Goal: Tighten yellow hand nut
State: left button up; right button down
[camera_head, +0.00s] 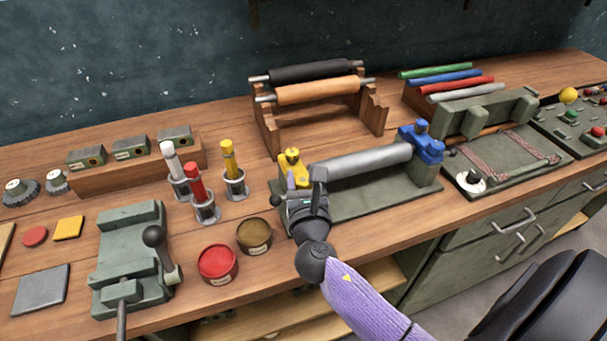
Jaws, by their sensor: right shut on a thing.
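The yellow hand nut (292,155) tops the yellow clamp (291,173) at the left end of a grey roller stand. A grey roller (362,160) lies across the stand, with a blue clamp (425,145) at its right end. My right gripper (293,186) reaches in from the lower right on a purple arm. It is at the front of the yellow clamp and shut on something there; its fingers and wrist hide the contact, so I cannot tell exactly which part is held. My left gripper is not in view.
A red tin (217,262) and a brown tin (254,236) stand in front of the stand, left of my arm. Red (197,190), white and yellow tubes stand in holders further left. A green vise (130,255) sits at the left. A roller rack (318,105) is behind.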

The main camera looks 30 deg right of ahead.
jog(key=m+g+h, duration=0.2)
jog(key=m+h, duration=0.1)
jog(key=shift+g+h, duration=0.3)
jog(key=shift+h, duration=0.1)
jog(key=shift+m+g+h, duration=0.9)
jog(key=shift+g+h, duration=0.1)
jog(key=shift+m+g+h, duration=0.3)
jog(key=shift+g, duration=0.1)
jog(key=shift+c, duration=1)
grip_release()
